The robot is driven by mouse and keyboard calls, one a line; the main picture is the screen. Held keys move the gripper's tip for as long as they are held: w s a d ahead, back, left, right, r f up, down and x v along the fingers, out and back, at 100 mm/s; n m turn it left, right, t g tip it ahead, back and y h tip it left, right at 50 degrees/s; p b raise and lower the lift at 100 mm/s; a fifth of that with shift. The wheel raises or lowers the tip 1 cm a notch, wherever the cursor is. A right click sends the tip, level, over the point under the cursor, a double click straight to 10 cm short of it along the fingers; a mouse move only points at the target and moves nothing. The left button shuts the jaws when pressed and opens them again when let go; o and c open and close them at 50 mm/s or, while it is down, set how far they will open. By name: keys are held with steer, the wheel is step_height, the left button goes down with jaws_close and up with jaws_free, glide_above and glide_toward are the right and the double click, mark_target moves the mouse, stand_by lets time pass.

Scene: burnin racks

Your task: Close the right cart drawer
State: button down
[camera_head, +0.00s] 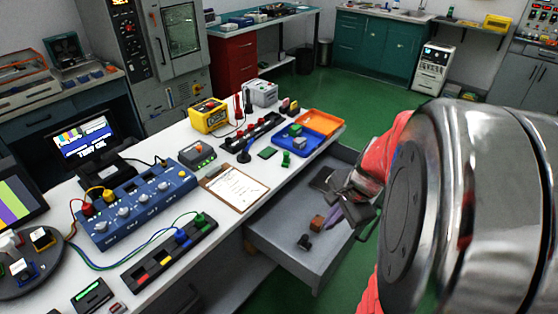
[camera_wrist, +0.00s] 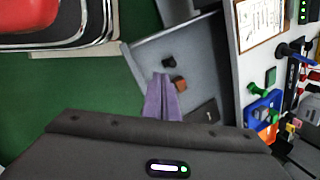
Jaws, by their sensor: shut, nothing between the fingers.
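The cart drawer (camera_head: 282,237) is a grey open tray, pulled out from under the white bench top (camera_head: 228,218). It holds a small brown block (camera_head: 317,222), a small black part (camera_head: 304,242) and a dark flat piece at its far end. The drawer (camera_wrist: 205,62) also shows in the wrist view, with the brown block (camera_wrist: 179,84) and the black part (camera_wrist: 168,62). My gripper (camera_head: 345,216) is over the drawer's outer side in the head view. Its purple fingers (camera_wrist: 162,92) are shut and empty, and partly cover the drawer. I cannot tell whether they touch it.
A clipboard (camera_head: 234,187), blue bin (camera_head: 299,139) and orange bin (camera_head: 320,122) stand on the bench above the drawer. Green floor (camera_head: 345,92) is clear beyond the bench. In the wrist view, a red-seated stool (camera_wrist: 45,22) stands at the upper left.

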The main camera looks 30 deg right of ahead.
steer(key=s+d+f+m, duration=0.8)
steer(key=d+f+m, duration=0.4)
steer(key=d, duration=0.1)
steer(key=shift+s+d+t+y, duration=0.25)
steer(key=shift+d+t+y, duration=0.05)
steer(key=w+a+f, duration=0.3)
steer(key=w+f, duration=0.4)
steer(key=f, duration=0.2)
steer(key=shift+f, duration=0.1)
